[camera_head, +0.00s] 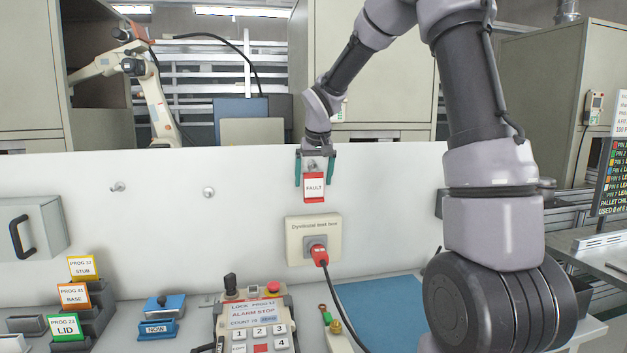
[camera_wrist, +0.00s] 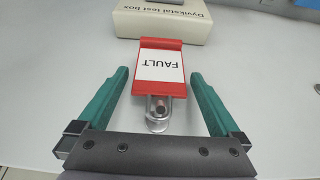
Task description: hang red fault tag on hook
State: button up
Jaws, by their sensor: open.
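The red fault tag (camera_head: 314,188) hangs against the white upright panel, above the test box, with its white FAULT label facing out. In the wrist view the tag (camera_wrist: 161,66) lies between and beyond my green fingers, and a metal hook (camera_wrist: 158,113) shows at its top edge. My gripper (camera_head: 315,177) is open, with one finger on each side of the tag's upper part. In the wrist view there are clear gaps between the tag and both fingers of the gripper (camera_wrist: 160,85). How the tag sits on the hook is partly hidden.
The Dyvikstal test box (camera_head: 297,249) with a red plug and black cable is just below the tag. Two bare hooks, one on the far left (camera_head: 118,187) and one nearer (camera_head: 208,192), stick out of the panel. A control pendant (camera_head: 253,318) and program blocks (camera_head: 73,296) stand on the bench.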

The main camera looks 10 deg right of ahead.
jog(key=v, duration=0.9)
jog(key=shift+r, duration=0.15)
jog(key=s+d+r+m+t+y, duration=0.1)
jog(key=s+d+m, duration=0.1)
jog(key=s, duration=1.2)
jog(key=s+d+r+m+t+y, duration=0.1)
jog(key=s+d+m, duration=0.1)
jog(key=s, duration=1.2)
jog(key=shift+s+d+t, duration=0.2)
jog(key=shift+d+t, duration=0.2)
jog(key=shift+d, duration=0.5)
jog(key=shift+r, duration=0.1)
